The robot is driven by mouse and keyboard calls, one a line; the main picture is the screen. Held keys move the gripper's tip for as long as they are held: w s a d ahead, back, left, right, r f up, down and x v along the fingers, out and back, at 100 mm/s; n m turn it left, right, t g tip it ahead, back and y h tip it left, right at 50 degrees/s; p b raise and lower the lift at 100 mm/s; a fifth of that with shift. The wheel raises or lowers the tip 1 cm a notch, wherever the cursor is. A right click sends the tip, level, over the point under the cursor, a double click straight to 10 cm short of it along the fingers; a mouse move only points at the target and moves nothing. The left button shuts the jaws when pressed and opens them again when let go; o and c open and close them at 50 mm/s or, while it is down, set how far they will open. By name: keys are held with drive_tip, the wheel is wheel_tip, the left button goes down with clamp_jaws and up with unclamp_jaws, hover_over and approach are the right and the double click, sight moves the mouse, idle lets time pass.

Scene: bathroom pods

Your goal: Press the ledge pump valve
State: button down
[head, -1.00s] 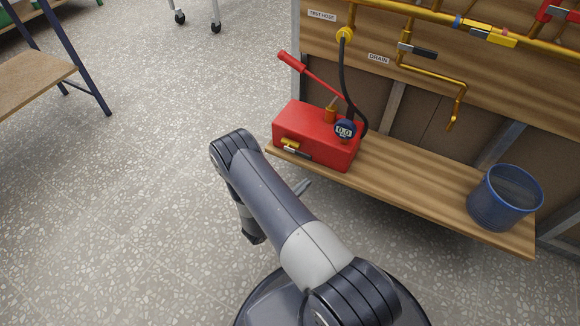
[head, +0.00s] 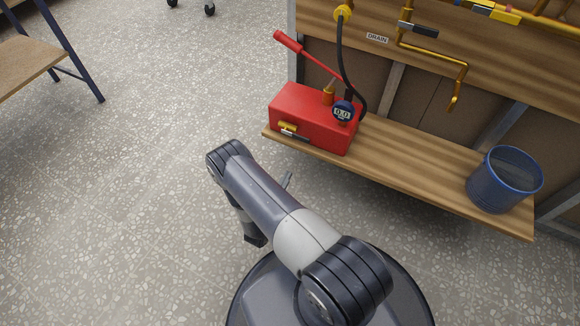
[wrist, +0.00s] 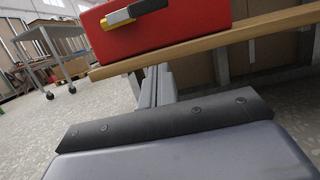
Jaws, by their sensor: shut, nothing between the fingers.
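The red pump box (head: 310,117) stands on the left end of the wooden ledge (head: 400,165). Its valve (head: 291,131), a yellow body with a dark-tipped lever, sits low on the front face. In the wrist view the valve (wrist: 132,13) is at the top edge, partly cut off, on the red box (wrist: 190,28). My gripper (head: 288,180) is below and in front of the ledge, mostly hidden by my arm in the head view. In the wrist view its grey fingers (wrist: 155,84) are together and empty, pointing forward below the ledge edge, apart from the valve.
A red pump handle (head: 288,41), a black hose (head: 341,60) and a round gauge reading 0.0 (head: 342,112) rise at the box. A blue bucket (head: 503,180) stands at the ledge's right end. Yellow pipes (head: 440,53) run above.

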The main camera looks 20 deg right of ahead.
sight(295, 136)
drive_tip(key=w+d+r+b, duration=0.2)
drive_tip(key=w+d+r, duration=0.3)
drive_tip(key=d+r, duration=0.1)
drive_tip(key=shift+w+d, duration=0.15)
drive_tip(key=shift+d, duration=0.3)
drive_tip(key=shift+r, duration=0.1)
drive_tip(key=shift+r+n, duration=0.1)
drive_tip(key=shift+n, duration=0.2)
drive_tip(key=shift+r, duration=0.15)
